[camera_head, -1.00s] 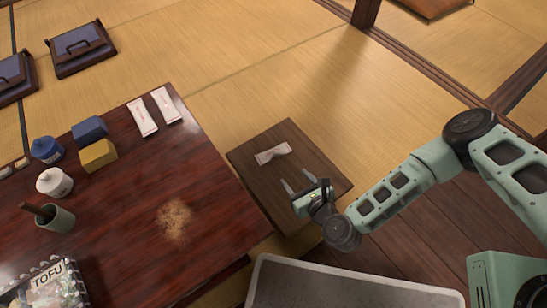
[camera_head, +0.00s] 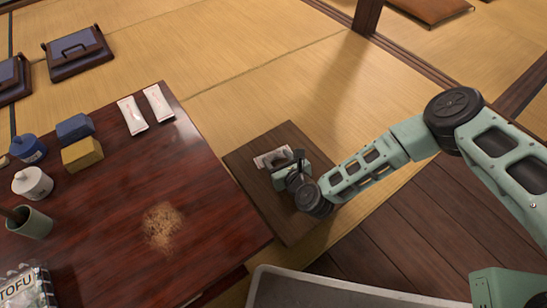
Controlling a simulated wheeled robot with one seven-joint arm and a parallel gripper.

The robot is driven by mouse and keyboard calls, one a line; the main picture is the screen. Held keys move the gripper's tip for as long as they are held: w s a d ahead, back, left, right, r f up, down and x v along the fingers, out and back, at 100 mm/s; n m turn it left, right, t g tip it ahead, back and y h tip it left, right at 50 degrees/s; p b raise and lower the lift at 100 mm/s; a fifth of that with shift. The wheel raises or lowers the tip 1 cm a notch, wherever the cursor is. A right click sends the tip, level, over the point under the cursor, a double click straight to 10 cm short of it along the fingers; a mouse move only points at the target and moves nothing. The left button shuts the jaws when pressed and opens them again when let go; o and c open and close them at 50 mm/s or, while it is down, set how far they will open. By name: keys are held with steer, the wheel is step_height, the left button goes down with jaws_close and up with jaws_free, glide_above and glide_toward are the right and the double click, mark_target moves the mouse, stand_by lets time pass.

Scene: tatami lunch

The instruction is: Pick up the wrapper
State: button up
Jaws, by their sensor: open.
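The wrapper (camera_head: 262,161) is a small whitish twisted strip on the low dark wooden stand (camera_head: 248,177) beside the table. My gripper (camera_head: 285,161) is open and is right at the wrapper, over its right part. The fingers and the gripper body hide part of the wrapper. I cannot tell whether the fingers touch it or how high they are above the stand.
The big reddish table (camera_head: 110,211) at left holds two white packets (camera_head: 145,108), blue and yellow blocks (camera_head: 82,154), jars (camera_head: 32,182), a cup, a tofu pack and a crumb patch (camera_head: 162,227). A grey tray (camera_head: 330,294) is at the bottom. Tatami behind the stand is clear.

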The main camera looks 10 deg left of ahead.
mark_target(274, 153)
steer(key=b+x, duration=0.1)
steer(key=x, duration=0.1)
steer(key=b+x, duration=0.1)
steer(key=x, duration=0.1)
steer(key=shift+w+r, duration=0.15)
steer(key=shift+r, duration=0.1)
steer(key=c, duration=1)
steer(key=shift+c, duration=0.2)
